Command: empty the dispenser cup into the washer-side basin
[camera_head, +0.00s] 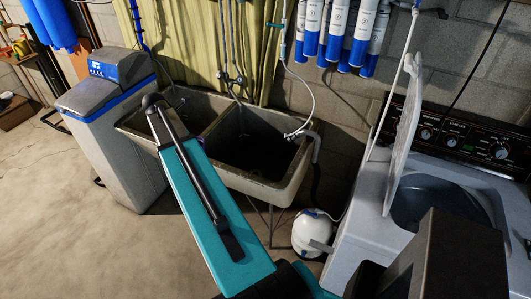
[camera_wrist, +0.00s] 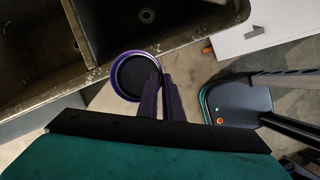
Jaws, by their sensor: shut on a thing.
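The dispenser cup (camera_wrist: 115,87), with a purple rim and dark inside, is in the wrist view. My gripper (camera_wrist: 158,82) is shut on its right side wall. I look into its round opening, and I cannot tell what it holds. The cup overlaps the front rim of the double sink in this view. The washer-side basin (camera_wrist: 185,18) is the dark right compartment, with a drain at its bottom. In the head view this basin (camera_head: 255,150) is right of the divider.
The other basin (camera_head: 180,108) lies left of the divider. A grey softener cabinet (camera_head: 115,130) stands left of the sink. The open-lidded washer (camera_head: 360,240) is at the right, with a white tank (camera_head: 311,234) between. A faucet (camera_head: 232,79) and hoses are above the sink.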

